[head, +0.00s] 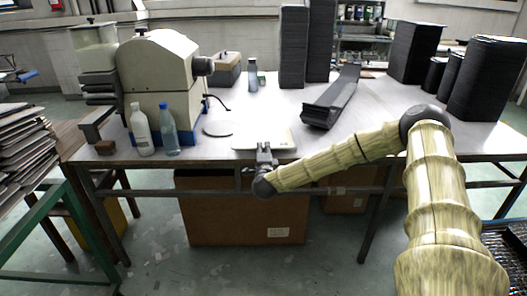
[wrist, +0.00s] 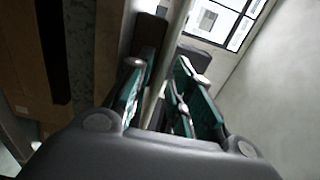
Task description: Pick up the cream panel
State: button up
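The cream panel (head: 246,140) lies flat on the grey table near its front edge, in the middle of the head view. My gripper (head: 264,148) is at the panel's front side and covers part of its front edge. In the wrist view my gripper (wrist: 160,95) has its green-padded fingers apart. A thin pale strip (wrist: 176,35) shows edge-on between them; I cannot tell whether it is the panel's edge or the table's. Neither finger clearly presses on it. The gap at the fingertips is partly dark and hard to read.
On the table (head: 330,145), a beige machine (head: 158,70), a white bottle (head: 141,130) and a blue bottle (head: 168,130) stand left. A dark channel-shaped tray (head: 332,98) lies right of the panel. Dark stacks (head: 415,52) stand behind. A cardboard box (head: 245,215) is underneath.

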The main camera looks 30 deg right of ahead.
jog(key=shift+w+d, duration=0.2)
jog(key=shift+w, duration=0.15)
jog(key=shift+c, duration=0.3)
grip_shut()
jog(key=shift+r+p, duration=0.7)
jog(key=shift+r, duration=0.7)
jog(key=shift+f, duration=0.1)
